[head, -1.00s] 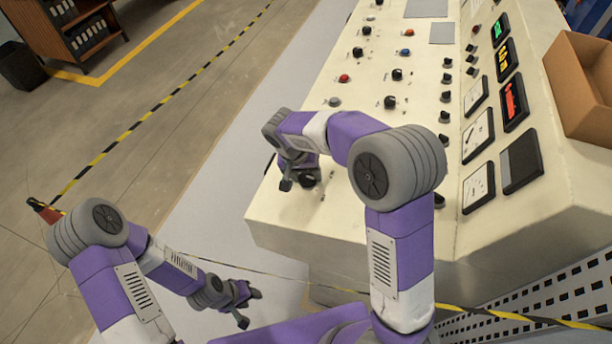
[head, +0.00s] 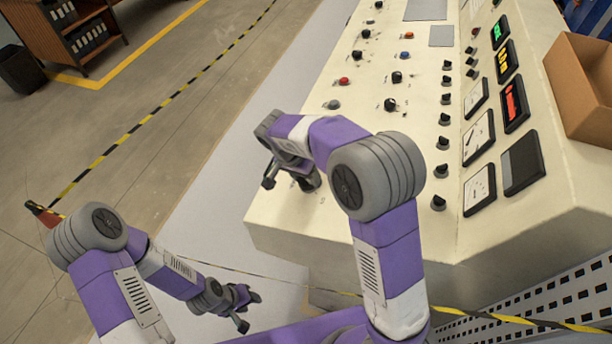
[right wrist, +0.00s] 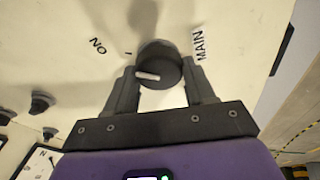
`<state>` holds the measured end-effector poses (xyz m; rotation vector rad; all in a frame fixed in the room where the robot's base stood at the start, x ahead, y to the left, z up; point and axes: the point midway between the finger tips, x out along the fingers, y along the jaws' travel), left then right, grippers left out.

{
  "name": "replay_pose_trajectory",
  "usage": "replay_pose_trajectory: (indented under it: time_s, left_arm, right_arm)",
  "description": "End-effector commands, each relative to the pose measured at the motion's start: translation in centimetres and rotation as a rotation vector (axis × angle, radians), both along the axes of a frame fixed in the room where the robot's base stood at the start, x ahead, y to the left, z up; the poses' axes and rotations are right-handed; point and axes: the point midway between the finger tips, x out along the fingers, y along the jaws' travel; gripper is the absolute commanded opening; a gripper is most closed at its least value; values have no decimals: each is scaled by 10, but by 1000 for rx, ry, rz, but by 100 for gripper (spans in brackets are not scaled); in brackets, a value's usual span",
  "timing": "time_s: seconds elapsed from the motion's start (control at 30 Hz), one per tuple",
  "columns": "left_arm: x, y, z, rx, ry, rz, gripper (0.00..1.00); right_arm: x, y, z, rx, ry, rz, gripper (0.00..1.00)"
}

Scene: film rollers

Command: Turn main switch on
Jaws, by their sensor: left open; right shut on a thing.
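The main switch is a round black knob (right wrist: 160,66) with a white pointer bar, beside the lettering "MAIN" in the right wrist view. The bar points left, a little below a small tick and lettering that looks like "NO". My right gripper (right wrist: 158,76) is shut on the knob, one finger on each side. In the head view my right gripper (head: 290,182) is at the near left corner of the cream control panel (head: 345,215), with the knob mostly hidden by the gripper and wrist. My left gripper (head: 248,311) is open and empty, low beside the panel.
Several other black knobs (head: 390,104), a red button (head: 344,81), gauges (head: 479,137) and lit displays (head: 514,102) cover the panel. A cardboard box (head: 585,85) stands on its upper right. The floor to the left is open, with striped tape (head: 125,135).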

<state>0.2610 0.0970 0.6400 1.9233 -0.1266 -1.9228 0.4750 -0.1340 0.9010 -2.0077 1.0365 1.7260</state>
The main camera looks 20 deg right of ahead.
Motion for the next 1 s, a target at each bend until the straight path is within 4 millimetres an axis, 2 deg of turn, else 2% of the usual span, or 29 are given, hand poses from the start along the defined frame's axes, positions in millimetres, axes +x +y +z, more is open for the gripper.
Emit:
replay_pose_trajectory:
  time_s: [0.2,0.23,0.4,0.73,1.0]
  left_arm:
    - [0,0,0,0,0,0,43]
    - [0,0,0,0,0,0,43]
    - [0,0,0,0,0,0,43]
    - [0,0,2,0,0,0,43]
    - [0,0,16,0,0,0,43]
  right_arm:
    - [0,0,0,0,-1,-4,24]
    - [0,-1,0,0,-2,-5,55]
    - [0,0,0,0,-1,-3,80]
    - [0,1,5,0,-2,0,80]
    - [0,15,46,0,-3,-1,80]
